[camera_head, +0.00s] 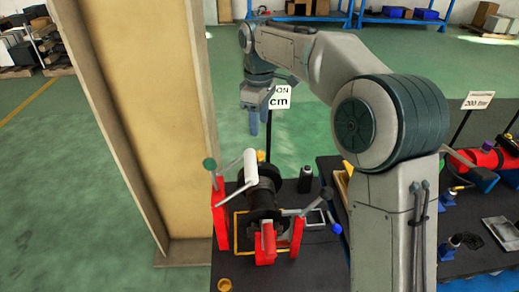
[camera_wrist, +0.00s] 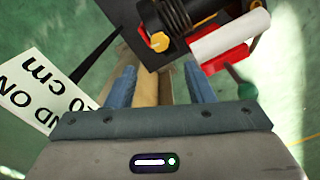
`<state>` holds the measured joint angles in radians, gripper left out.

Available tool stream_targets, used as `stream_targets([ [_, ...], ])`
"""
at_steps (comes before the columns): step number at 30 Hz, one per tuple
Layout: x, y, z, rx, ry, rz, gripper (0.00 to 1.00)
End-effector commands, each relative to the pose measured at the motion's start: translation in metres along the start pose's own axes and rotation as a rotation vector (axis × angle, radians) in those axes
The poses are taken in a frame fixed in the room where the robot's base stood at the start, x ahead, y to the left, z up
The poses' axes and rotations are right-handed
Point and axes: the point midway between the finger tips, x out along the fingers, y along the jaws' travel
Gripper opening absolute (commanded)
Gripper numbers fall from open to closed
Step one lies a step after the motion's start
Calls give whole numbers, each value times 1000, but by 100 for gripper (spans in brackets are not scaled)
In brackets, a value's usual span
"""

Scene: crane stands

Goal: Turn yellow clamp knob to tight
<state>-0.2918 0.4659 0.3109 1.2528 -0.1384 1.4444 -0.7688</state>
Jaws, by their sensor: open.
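The yellow clamp knob (camera_wrist: 160,41) is a small faceted knob at the end of the dark winch drum in the wrist view. A small yellow part, probably the same knob, shows behind the drum in the head view (camera_head: 261,156). My gripper (camera_wrist: 158,80) is open, with its two blue fingers apart and nothing between them. The knob appears beyond the fingertips, roughly in line with the gap, and apart from them. In the head view my gripper (camera_head: 260,128) hangs above and behind the winch (camera_head: 265,197). The knob's turn position cannot be told.
Red stand posts (camera_head: 221,215), a white roller (camera_head: 250,167) and a lever with a blue ball (camera_head: 335,229) surround the winch. A sign (camera_head: 279,97) on a thin pole stands close to my gripper. A tall beige panel (camera_head: 150,120) rises at left.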

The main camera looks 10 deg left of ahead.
Motion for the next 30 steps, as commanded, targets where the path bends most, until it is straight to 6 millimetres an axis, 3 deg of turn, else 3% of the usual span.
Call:
stream_targets([
  [6,49,0,1,2,-3,-3,48],
  [15,94,0,1,3,-2,0,48],
  [27,102,0,1,3,0,1,48],
  [28,102,0,1,3,0,1,45],
  [30,102,0,1,3,0,1,26],
])
